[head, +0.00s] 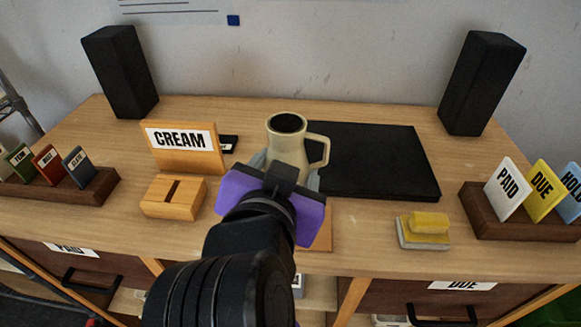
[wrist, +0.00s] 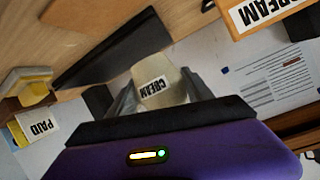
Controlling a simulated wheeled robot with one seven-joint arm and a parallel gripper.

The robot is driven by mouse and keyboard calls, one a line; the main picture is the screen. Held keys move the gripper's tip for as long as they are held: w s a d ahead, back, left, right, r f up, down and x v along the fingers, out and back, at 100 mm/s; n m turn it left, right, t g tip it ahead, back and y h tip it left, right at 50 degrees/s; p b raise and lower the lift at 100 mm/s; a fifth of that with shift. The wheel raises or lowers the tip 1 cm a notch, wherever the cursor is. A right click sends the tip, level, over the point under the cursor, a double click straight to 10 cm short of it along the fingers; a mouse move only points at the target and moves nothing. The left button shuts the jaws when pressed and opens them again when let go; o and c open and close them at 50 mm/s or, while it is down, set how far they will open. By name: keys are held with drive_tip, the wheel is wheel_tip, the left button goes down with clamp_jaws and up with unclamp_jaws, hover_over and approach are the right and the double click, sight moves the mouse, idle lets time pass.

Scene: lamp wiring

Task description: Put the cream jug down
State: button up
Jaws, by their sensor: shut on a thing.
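The cream jug (head: 287,139) is a pale, cream-coloured jug with a dark opening and a handle on its right side. It looks upright over the middle of the desk, in front of the black slab. In the wrist view the jug (wrist: 160,86) carries a label reading CREAM and sits between the fingers. My gripper (head: 283,170), with a purple body, is shut on the jug. My wrist hides the jug's lower part, so I cannot tell whether its base touches the desk.
A wooden CREAM sign (head: 183,148) and a slotted wooden block (head: 174,196) stand to the left. A flat black slab (head: 385,160) lies behind and right. A yellow-topped block (head: 424,228) is front right. A card rack (head: 480,215) stands at the right; black speakers (head: 120,70) stand at the back.

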wheel_tip(320, 180, down, 9)
drive_tip(key=shift+f, duration=0.1)
idle(0.4)
drive_tip(key=shift+f+b, duration=0.2)
drive_tip(key=shift+b, duration=0.15)
drive_tip(key=o, duration=1.5)
drive_tip(key=shift+o, duration=0.2)
drive_tip(key=shift+r, duration=0.2)
drive_tip(key=v, duration=1.2)
